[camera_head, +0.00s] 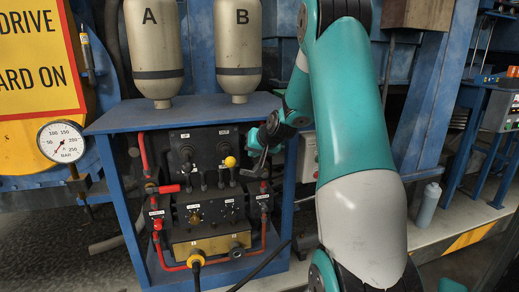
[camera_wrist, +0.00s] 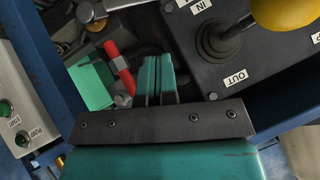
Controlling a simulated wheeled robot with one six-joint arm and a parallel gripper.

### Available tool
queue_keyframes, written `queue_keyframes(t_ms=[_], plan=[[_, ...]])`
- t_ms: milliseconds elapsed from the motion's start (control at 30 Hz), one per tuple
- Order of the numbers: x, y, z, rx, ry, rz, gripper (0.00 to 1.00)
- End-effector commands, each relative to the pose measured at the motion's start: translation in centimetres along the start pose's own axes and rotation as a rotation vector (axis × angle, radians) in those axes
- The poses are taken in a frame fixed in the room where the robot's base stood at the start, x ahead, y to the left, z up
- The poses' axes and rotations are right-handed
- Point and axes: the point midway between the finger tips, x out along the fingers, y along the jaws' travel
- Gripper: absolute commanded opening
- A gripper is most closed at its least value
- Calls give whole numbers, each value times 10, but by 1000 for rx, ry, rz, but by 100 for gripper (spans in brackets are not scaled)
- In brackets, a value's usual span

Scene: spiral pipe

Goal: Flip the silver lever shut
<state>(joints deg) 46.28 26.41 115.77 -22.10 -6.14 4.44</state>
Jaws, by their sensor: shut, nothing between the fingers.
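In the wrist view, a silver metal fitting with a short arm, which looks like the silver lever (camera_wrist: 93,12), shows at the top left, cut by the frame edge. In the head view a light grey metal piece, probably the same lever (camera_head: 250,172), shows at the right side of the control panel, below my gripper (camera_head: 257,143). In the wrist view my gripper (camera_wrist: 155,78) has its teal fingers together and empty. The fingertips are beside a red handle (camera_wrist: 121,68) and apart from the silver fitting. Whether the fingers touch anything is unclear.
A yellow-knobbed joystick (camera_head: 230,162) stands on the black panel (camera_head: 200,145), right of my fingers in the wrist view. A blue frame (camera_head: 115,190) surrounds the panel. A grey start box (camera_wrist: 22,105) is at the left in the wrist view. Red pipes (camera_head: 145,150) run along the panel.

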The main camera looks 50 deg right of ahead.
Motion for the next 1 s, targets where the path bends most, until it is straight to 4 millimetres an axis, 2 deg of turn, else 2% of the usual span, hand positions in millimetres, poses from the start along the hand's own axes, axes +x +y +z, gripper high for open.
queue_keyframes(t_ms=[33,100,300,800,1000], plan=[[13,0,2,-2,-4,-2,0],[27,0,2,-1,-3,-2,0],[47,0,22,0,-3,-1,0],[54,-1,29,-1,-1,-1,0],[63,-4,38,-1,-2,-1,0]])
